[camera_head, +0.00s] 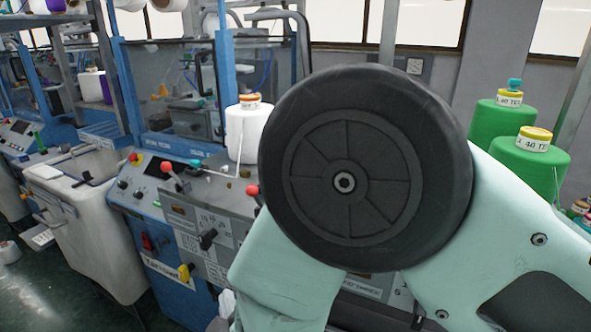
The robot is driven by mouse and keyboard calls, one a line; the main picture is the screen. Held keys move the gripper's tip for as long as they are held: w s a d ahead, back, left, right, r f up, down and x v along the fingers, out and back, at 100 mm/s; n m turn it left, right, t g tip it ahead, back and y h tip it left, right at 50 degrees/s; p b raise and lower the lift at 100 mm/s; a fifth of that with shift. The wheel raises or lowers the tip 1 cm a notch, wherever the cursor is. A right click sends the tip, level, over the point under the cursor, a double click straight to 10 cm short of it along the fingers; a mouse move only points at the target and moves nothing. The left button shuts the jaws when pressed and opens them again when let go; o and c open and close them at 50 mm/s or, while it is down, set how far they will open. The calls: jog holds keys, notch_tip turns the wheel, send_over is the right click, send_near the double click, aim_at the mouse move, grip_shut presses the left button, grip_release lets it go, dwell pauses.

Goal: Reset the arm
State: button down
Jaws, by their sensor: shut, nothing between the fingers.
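My arm (290,285) fills the middle and right of the head view, close to the camera. Its pale mint links meet at a large black round joint cover (365,215). One link runs down to the bottom edge and another runs out to the right edge. My gripper is not in view. The arm hides part of the machine behind it.
A blue and grey knitting machine (140,205) with knobs and levers stands behind and left of my arm. A white yarn cone (249,130) sits on it. Green yarn cones (530,170) stand at right. A pale bin (95,215) and dark floor (40,295) lie at left.

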jog(key=s+d+r+m+g+h+b, duration=0.1)
jog(key=s+d+r+m+g+h, duration=0.1)
jog(key=s+d+g, duration=0.3)
jog(key=s+d+r+m+g+h, duration=0.2)
jog(key=s+d+r+g, duration=0.2)
jog(key=d, duration=0.9)
jog(key=s+d+r+m+g+h+b, duration=0.1)
jog(key=s+d+g, duration=0.4)
jog(key=d, duration=0.5)
jog(key=shift+s+r+m+g+h+b, duration=0.3)
jog(key=shift+r+m+h, duration=0.25)
jog(key=shift+r, duration=0.35)
